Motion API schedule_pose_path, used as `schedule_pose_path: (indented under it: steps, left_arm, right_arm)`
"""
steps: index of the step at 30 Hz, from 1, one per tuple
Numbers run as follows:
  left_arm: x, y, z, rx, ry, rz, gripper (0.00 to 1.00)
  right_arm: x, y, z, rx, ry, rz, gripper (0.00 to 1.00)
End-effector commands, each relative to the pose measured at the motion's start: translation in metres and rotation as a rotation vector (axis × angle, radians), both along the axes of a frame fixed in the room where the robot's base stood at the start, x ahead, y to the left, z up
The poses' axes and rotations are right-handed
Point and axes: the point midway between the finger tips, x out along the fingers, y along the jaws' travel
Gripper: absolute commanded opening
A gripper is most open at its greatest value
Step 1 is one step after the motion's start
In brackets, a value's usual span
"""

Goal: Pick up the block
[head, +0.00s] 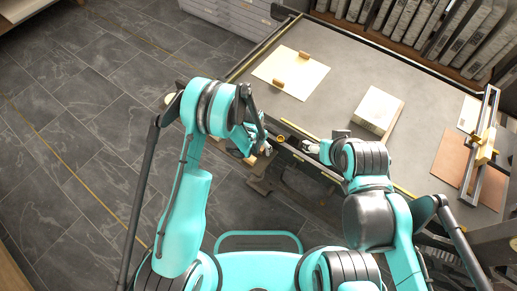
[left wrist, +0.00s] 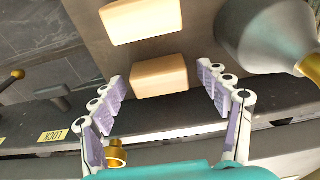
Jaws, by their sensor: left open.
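In the left wrist view, a tan rectangular block (left wrist: 160,75) lies on a brown-grey surface, just beyond and between the fingertips of my left gripper (left wrist: 162,84). The gripper is open, and a gap shows on each side of the block. A paler, cream block (left wrist: 142,18) lies behind it, cut by the top edge. In the head view, my left gripper (head: 262,148) is low by the table's near edge, and a small tan patch (head: 249,160) shows beside it. My right gripper (head: 312,149) is near that edge too; its jaws are too small to read.
On the grey table (head: 345,65) are a cream sheet (head: 290,73) with two small wooden pieces, a pale slab (head: 377,109), and a metal frame (head: 484,150). A grey rounded body (left wrist: 265,35) is close right of my left gripper in the wrist view.

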Motion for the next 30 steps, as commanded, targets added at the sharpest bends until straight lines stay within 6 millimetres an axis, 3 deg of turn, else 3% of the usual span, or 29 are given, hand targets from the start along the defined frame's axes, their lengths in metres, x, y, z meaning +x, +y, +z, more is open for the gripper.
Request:
schedule_pose_path:
  steps: [6,12,23,30]
  left_arm:
    - [0.0,0.0,0.0,0.0,0.0,0.0,0.73]
    - [0.0,0.0,0.0,0.0,0.0,0.0,0.22]
    - [0.0,0.0,0.005,0.0,0.0,0.0,0.23]
    - [0.0,0.0,0.051,0.0,0.0,0.0,0.23]
  right_arm:
    - [0.0,0.0,0.001,0.0,0.0,0.0,0.72]
    - [0.0,0.0,0.001,0.0,0.0,0.0,0.72]
    - [0.0,0.0,0.002,0.0,0.0,0.0,0.72]
    - [0.0,0.0,0.017,0.0,0.0,0.0,0.72]
